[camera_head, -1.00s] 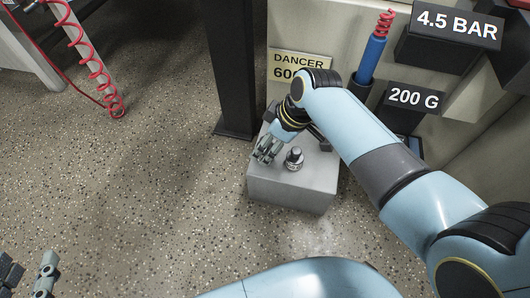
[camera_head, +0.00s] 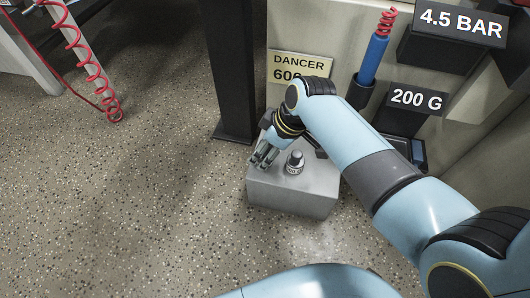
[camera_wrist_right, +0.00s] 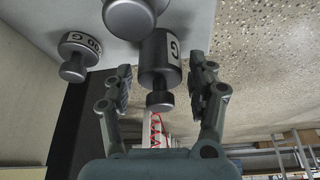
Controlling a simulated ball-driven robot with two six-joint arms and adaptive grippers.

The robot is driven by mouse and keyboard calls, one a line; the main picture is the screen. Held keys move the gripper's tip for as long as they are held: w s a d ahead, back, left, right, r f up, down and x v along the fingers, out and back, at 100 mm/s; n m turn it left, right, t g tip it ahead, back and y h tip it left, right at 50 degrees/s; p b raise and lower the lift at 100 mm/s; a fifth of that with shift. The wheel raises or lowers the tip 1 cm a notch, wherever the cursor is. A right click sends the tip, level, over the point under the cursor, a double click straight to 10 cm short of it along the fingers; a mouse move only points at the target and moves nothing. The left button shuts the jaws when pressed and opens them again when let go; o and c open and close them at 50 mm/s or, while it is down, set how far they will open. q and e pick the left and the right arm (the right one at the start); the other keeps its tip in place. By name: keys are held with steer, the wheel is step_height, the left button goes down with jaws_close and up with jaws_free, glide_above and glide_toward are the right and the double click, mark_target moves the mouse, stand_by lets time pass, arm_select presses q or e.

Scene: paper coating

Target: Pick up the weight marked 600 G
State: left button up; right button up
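My right gripper (camera_head: 262,159) is over the far left part of a grey block (camera_head: 300,195) in the head view. In the right wrist view it is open (camera_wrist_right: 160,82), with one finger on each side of a dark metal weight (camera_wrist_right: 160,58). That weight has a knob and a white label; only a "G" is readable, so its number cannot be told. A second weight (camera_wrist_right: 77,52), with a partly readable "00 G" label, is at the left. A third (camera_wrist_right: 129,16) is cut off at the top. One silver weight (camera_head: 295,163) shows plainly on the block in the head view. My left gripper is not in view.
A sign (camera_head: 298,68) reading "DANCER" and a partly covered "600" is behind the block. A black post (camera_head: 232,75) stands at its back left. A "200 G" sign (camera_head: 415,98) and a blue cylinder (camera_head: 372,60) are at the right.

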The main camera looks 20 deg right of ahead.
jaws_close()
steer(key=shift+r, duration=0.1)
stand_by(0.4)
